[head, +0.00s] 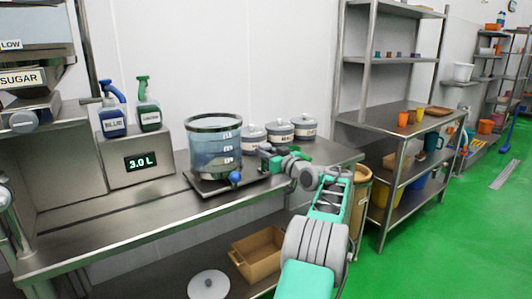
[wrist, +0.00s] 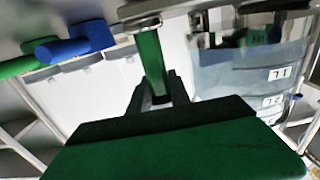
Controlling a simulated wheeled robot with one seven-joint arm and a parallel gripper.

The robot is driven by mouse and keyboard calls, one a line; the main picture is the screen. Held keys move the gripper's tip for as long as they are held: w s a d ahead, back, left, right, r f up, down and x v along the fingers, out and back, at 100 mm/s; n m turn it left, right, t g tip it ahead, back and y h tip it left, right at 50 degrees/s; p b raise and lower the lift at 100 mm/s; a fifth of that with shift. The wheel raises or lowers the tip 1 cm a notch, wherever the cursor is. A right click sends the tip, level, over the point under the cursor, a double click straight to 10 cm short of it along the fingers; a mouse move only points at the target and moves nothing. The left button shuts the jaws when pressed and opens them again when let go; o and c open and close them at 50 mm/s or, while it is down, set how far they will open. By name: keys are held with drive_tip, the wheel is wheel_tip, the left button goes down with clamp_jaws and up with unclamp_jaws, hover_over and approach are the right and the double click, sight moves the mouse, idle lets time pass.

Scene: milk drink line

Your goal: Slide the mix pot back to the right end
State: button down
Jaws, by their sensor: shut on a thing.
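The mix pot (head: 212,152) is a clear, dark-rimmed vessel with white level labels and bluish liquid. It stands upright on a dark flat base (head: 205,187) on the steel counter, right of the 3.0 L display. My gripper (head: 264,157) is at the pot's right side, low near the base. In the wrist view the pot (wrist: 240,72) fills the right side, upside down. There my gripper (wrist: 155,95) is shut on a green upright piece (wrist: 151,55), seemingly the pot's handle. The exact contact is hidden in the head view.
Several grey lidded tubs (head: 279,131) stand behind my gripper at the counter's right end. A blue knob (head: 235,178) sits at the base's front. Blue (head: 112,118) and green (head: 149,112) spray bottles stand left, on the display box (head: 137,163). The front counter is clear.

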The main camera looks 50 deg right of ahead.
drive_tip(key=c, duration=1.2)
unclamp_jaws()
drive_tip(key=shift+d+r, duration=0.1)
drive_tip(key=shift+d, duration=0.1)
drive_tip(key=shift+s, duration=0.1)
drive_tip(key=shift+s+a, duration=0.1)
drive_tip(key=shift+s, duration=0.25)
drive_tip(key=v, duration=0.7)
drive_tip(key=shift+w+a, duration=0.1)
